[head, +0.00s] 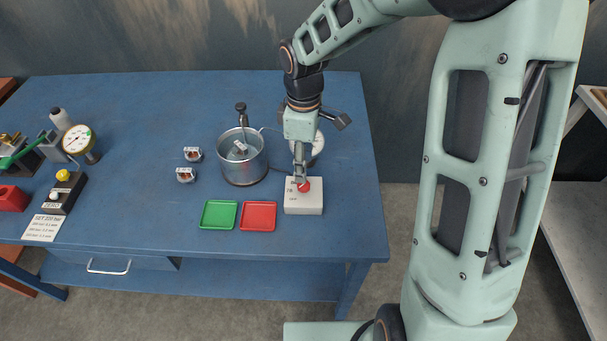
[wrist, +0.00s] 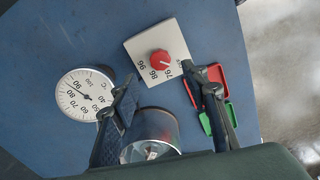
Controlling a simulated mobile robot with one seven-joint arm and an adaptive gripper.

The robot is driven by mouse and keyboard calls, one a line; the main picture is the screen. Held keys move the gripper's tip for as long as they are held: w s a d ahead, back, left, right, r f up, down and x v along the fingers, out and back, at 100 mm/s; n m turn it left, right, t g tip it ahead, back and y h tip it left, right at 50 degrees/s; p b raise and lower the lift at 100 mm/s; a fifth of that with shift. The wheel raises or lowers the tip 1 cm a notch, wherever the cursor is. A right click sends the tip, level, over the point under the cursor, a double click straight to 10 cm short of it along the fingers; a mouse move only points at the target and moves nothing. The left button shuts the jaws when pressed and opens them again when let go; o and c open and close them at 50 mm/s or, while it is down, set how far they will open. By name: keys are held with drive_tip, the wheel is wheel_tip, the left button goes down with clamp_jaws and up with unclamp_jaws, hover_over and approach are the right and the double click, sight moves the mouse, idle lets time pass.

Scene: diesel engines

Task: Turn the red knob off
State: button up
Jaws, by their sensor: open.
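The red knob (head: 304,187) sits on top of a white box (head: 304,204) near the front right of the blue table. In the wrist view the knob (wrist: 160,60) is round with a pale pointer mark, and dark numbers are printed around it on the box (wrist: 137,45). My gripper (head: 301,178) is just above and behind the knob in the head view. In the wrist view its two fingers (wrist: 168,88) are apart with nothing between them. The knob lies beyond the fingertips, and I cannot tell whether they touch it.
A metal pot (head: 243,160) stands left of the box, with a dial thermometer (wrist: 84,94) close by. A green tray (head: 218,214) and a red tray (head: 258,216) lie left of the box. Small parts (head: 186,174) lie left of the pot. The table's right front corner is clear.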

wheel_tip(320, 180, up, 5)
drive_tip(key=shift+r, duration=0.1)
idle(0.6)
